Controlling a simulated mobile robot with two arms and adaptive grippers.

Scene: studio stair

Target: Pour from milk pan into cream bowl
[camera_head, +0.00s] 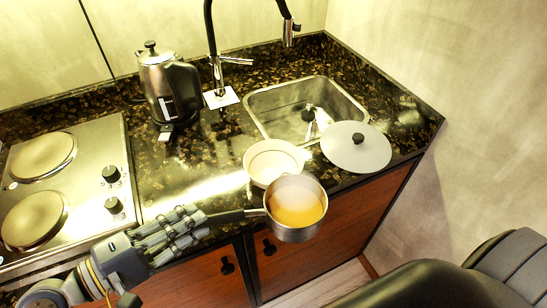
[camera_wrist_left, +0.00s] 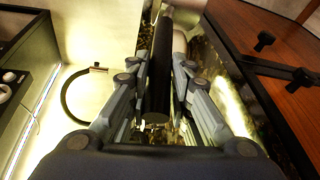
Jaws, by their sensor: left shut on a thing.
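The milk pan (camera_head: 296,228) is a steel saucepan with yellow-orange contents, seen in the head view. It is held in the air near the counter's front edge and looks about level. My left gripper (camera_head: 200,222) is shut on the pan's dark handle, which also shows between the fingers in the left wrist view (camera_wrist_left: 161,75). The cream bowl (camera_head: 273,158) stands on the dark counter just behind the pan, and the pan hides part of its front. The inside of the bowl looks pale. My right gripper is not in view.
A round pale lid (camera_head: 356,150) with a dark knob lies right of the bowl. Behind are the sink (camera_head: 300,105) and black tap (camera_head: 212,50). A steel kettle (camera_head: 165,88) stands back left, beside the hob (camera_head: 75,180). Wooden cabinet fronts (camera_head: 310,255) lie below the edge.

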